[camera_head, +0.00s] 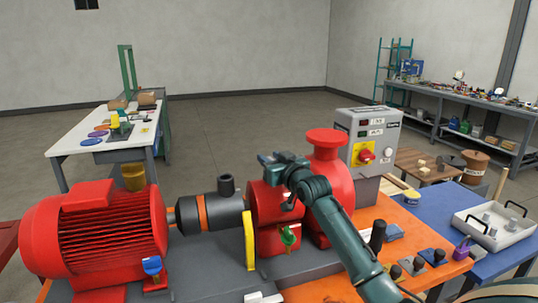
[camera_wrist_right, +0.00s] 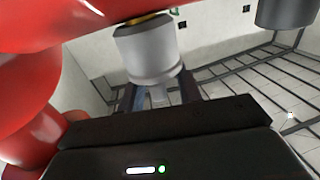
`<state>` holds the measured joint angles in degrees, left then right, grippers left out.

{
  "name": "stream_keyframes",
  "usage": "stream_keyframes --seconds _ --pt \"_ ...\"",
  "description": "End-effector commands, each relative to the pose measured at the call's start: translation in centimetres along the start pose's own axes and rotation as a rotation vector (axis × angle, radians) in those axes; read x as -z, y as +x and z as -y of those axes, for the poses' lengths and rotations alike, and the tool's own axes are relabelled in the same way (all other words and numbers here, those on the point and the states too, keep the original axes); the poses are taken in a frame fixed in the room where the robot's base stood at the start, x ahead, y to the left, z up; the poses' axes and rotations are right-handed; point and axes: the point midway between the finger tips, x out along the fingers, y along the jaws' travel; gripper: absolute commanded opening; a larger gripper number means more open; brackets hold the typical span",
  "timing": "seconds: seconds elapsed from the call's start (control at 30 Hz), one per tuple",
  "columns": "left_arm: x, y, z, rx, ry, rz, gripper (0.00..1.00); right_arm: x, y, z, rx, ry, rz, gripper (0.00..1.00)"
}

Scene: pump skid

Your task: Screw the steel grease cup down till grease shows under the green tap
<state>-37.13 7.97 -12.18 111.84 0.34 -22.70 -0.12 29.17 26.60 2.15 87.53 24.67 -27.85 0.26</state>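The steel grease cup (camera_wrist_right: 147,50) is a pale grey cylinder at the upper middle of the right wrist view. My right gripper (camera_wrist_right: 160,95) has its fingers apart just below the cup's lower rim, and the cup hides their tips. I cannot tell whether they touch it. In the head view my right gripper (camera_head: 280,160) is at the top of the red pump bearing housing (camera_head: 268,205), and I cannot make out the cup there. The green tap (camera_head: 288,236) is on the front of the red housing, below the gripper. No grease is discernible under it. My left gripper is out of view.
A red finned motor (camera_head: 95,235) with a blue tap (camera_head: 152,266) stands at left. A brass-coloured cup (camera_head: 133,177) shows behind it. A yellow guard (camera_head: 249,240) is left of the green tap. A grey control box (camera_head: 366,135) stands behind the pump; hand tools lie to the right.

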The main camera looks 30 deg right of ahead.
Motion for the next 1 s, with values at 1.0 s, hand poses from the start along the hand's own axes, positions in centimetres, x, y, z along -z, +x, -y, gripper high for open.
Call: stream_keyframes --seconds 1.0 --pt "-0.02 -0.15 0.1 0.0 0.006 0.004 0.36 -0.04 1.41 0.02 0.0 -0.001 0.0 0.0"
